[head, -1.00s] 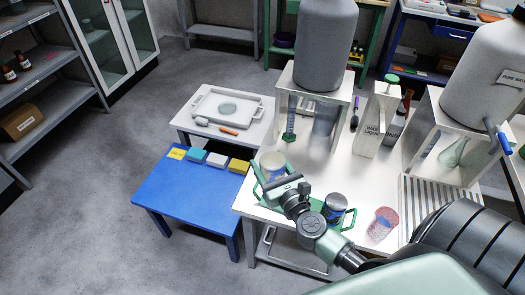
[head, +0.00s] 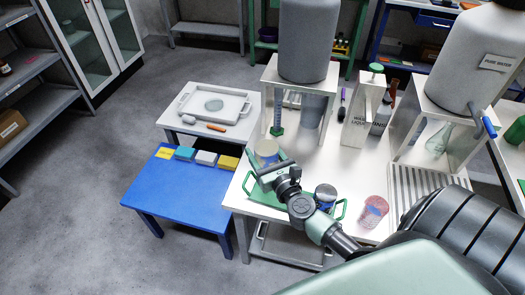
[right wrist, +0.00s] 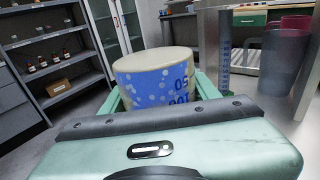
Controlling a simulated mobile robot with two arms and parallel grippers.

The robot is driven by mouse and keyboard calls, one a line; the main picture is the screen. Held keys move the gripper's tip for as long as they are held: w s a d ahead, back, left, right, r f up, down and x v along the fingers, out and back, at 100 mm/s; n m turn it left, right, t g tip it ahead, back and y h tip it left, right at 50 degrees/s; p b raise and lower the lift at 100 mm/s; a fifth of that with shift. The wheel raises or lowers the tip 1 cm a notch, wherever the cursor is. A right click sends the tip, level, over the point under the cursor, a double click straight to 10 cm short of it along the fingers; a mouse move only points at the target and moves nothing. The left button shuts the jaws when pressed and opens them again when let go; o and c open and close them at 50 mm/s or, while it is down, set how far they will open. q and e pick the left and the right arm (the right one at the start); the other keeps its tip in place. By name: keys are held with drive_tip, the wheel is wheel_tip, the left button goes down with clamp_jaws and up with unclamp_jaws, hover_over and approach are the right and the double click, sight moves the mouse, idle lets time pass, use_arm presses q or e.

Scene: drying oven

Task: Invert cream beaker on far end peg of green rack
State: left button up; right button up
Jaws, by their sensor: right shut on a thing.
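The cream beaker (head: 266,150) is at the far left end of the green rack (head: 340,211). My right gripper (head: 266,168) is shut on it. In the right wrist view the beaker (right wrist: 156,80) stands about upright between the green fingers, with a flat cream face up and blue print on its side. Whether its underside touches a peg or the rack is hidden behind my gripper. A dark blue beaker (head: 326,192) is at the near right end of the rack, partly behind my arm. My left gripper is not in view.
A red-and-blue beaker (head: 374,211) stands right of the rack. A metal stand with a grey tank (head: 308,40) rises behind it, with a white waste container (head: 360,120) to the right. A lower blue table (head: 175,200) with sponges is on the left.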

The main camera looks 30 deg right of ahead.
drive_tip(key=shift+f+b, duration=5.3)
drive_tip(key=shift+f, duration=0.45)
drive_tip(key=o, duration=1.6)
drive_tip(key=shift+a, duration=0.1)
